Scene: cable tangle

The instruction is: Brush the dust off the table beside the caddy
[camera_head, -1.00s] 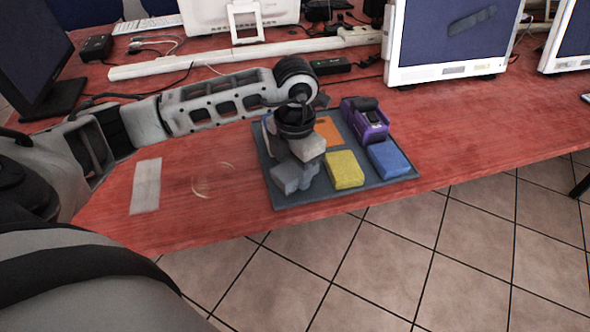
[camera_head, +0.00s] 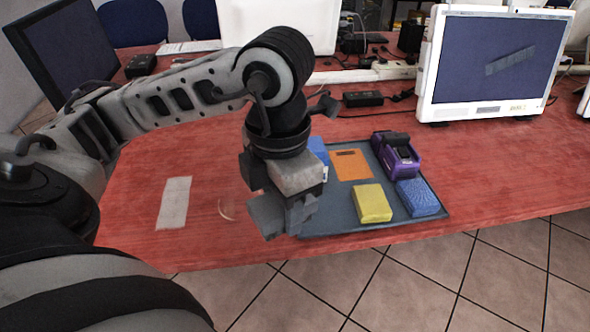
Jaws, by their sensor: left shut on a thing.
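The caddy (camera_head: 345,222) is a flat dark grey tray on the red table. It holds a yellow block (camera_head: 371,203), a blue block (camera_head: 417,198), a purple device (camera_head: 396,155), an orange flat piece (camera_head: 350,165) and a blue item (camera_head: 318,150), partly hidden. My left gripper (camera_head: 283,218) is over the caddy's left front edge, pointing down. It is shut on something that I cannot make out. A faint pale curved mark (camera_head: 226,210) lies on the table left of the caddy; I cannot tell whether it is dust. My right gripper is out of view.
A pale flat rectangle (camera_head: 174,203) lies on the table (camera_head: 140,225) at the left. The front table edge runs just below the caddy, with tiled floor beyond. A monitor (camera_head: 492,65), a black box (camera_head: 363,99) and cables stand behind.

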